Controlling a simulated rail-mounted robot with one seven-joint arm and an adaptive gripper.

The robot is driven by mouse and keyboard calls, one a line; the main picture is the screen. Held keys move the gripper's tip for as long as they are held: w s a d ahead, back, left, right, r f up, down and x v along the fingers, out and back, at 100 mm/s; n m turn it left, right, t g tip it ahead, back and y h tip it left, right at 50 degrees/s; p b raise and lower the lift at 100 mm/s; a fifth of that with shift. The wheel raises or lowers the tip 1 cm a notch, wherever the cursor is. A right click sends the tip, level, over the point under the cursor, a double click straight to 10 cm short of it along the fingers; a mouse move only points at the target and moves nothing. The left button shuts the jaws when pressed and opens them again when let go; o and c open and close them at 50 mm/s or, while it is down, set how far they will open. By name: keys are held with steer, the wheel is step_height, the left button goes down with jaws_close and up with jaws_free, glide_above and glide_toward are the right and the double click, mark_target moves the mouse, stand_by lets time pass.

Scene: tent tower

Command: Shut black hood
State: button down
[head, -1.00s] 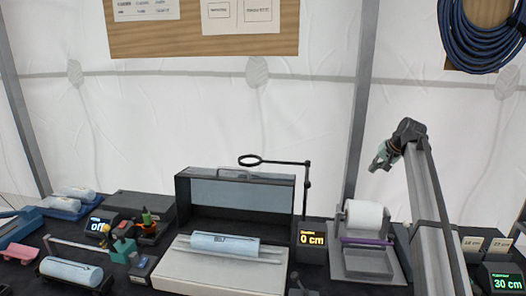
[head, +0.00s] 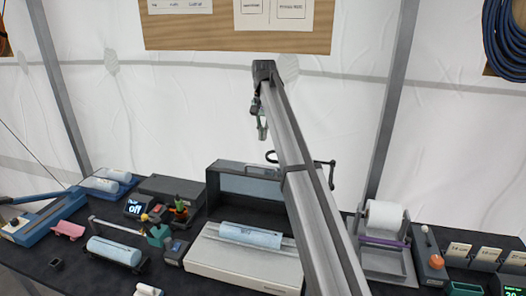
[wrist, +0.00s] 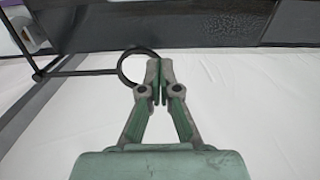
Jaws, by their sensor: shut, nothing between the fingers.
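The black hood (head: 250,183) stands raised open at the back of a pale box-like base (head: 240,262) in the head view. A light blue roll (head: 250,236) lies in the cradle on that base. My gripper (head: 263,138) is above and behind the hood, pointing down, shut and empty. In the wrist view my gripper (wrist: 160,65) shows its fingertips together, close in the picture to a black ring on a rod (wrist: 140,52). I cannot tell whether they touch. My arm hides the right part of the hood and base.
The ring's stand (head: 331,172) rises behind the hood, partly hidden by my arm. A paper roll holder (head: 385,222) stands to the right. A display reading "off" (head: 134,207), small tools and another blue roll (head: 114,251) crowd the left. The air above the table is mostly clear.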

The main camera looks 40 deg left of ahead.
mark_target(259, 173)
steer(key=shift+s+f+b, duration=0.2)
steer(key=shift+f+b, duration=2.35)
steer(key=shift+f, duration=0.2)
steer(key=shift+s+d+f+p, duration=0.1)
steer(key=shift+f+p, duration=0.25)
steer(key=shift+p, duration=0.25)
step_height(259, 173, down, 3)
steer(key=shift+f+p, duration=0.15)
steer(key=shift+p, duration=0.45)
steer(key=s, duration=0.1)
steer(key=s+d+r+p, duration=0.1)
steer(key=s, duration=0.1)
steer(key=shift+d+p, duration=0.15)
steer(key=shift+p, duration=0.15)
steer(key=shift+s, duration=0.2)
